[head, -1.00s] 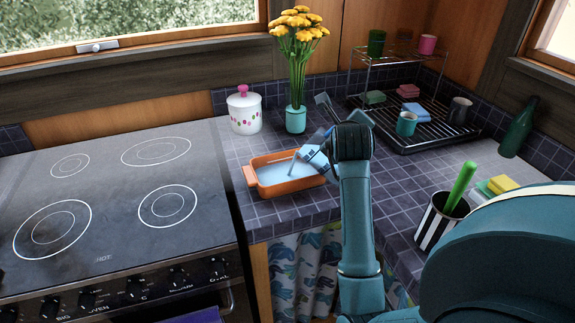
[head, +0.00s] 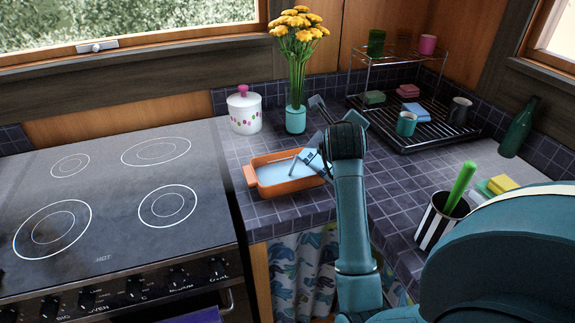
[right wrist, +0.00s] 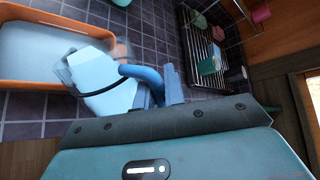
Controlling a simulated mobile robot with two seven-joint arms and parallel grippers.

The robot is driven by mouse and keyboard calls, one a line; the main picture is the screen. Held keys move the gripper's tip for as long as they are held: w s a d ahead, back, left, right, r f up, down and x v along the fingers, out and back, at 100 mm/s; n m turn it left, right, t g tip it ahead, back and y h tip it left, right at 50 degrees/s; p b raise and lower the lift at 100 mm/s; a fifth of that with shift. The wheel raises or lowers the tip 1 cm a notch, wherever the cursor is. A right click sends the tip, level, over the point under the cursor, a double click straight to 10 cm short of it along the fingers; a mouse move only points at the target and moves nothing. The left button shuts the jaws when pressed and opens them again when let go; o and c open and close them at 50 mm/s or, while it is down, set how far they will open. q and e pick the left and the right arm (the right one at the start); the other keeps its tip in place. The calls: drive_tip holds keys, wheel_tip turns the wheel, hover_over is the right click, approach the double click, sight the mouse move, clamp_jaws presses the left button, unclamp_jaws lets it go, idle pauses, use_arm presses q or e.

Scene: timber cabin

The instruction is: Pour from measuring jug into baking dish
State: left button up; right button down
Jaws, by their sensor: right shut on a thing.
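The orange baking dish (head: 251,176) sits on the tiled counter, with pale blue content (head: 274,173) across its inside. It also shows at the upper left of the right wrist view (right wrist: 28,84). The translucent blue measuring jug (right wrist: 98,72) is tilted, with its mouth end over or beside the dish's near right edge. In the head view the jug (head: 313,157) is partly hidden by my right wrist. My right gripper (right wrist: 160,88) is shut on the jug's blue handle. I cannot make out a clear stream now. My left gripper is not in view.
A flower vase (head: 295,118) and a lidded white jar (head: 244,112) stand behind the dish. A dish rack (head: 430,132) with cups and sponges is at the back right. A striped holder (head: 436,222) stands near my right arm. The stove (head: 105,200) is left.

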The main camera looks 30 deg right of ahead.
drive_tip(key=shift+w+f, duration=0.1)
drive_tip(key=shift+w, duration=0.1)
idle(0.4)
use_arm(q)
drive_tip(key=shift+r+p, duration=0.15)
drive_tip(key=shift+p, duration=0.2)
use_arm(e)
drive_tip(key=shift+w+a+r+n+g, duration=0.2)
drive_tip(key=shift+r+n+g, duration=0.05)
drive_tip(key=shift+n+g, duration=0.05)
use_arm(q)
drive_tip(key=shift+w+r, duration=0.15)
use_arm(e)
drive_tip(key=shift+w+r, duration=0.1)
use_arm(q)
drive_tip(key=shift+p, duration=0.3)
use_arm(e)
drive_tip(key=shift+w+a+r, duration=0.1)
use_arm(q)
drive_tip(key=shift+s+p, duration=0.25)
drive_tip(key=shift+p, duration=0.05)
use_arm(e)
drive_tip(key=shift+w+a+r+n+g+h, duration=0.15)
drive_tip(key=shift+w+r+n+g+h, duration=0.15)
drive_tip(key=shift+g, duration=0.1)
idle(0.3)
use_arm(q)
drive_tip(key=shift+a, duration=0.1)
use_arm(e)
drive_tip(key=shift+f, duration=0.1)
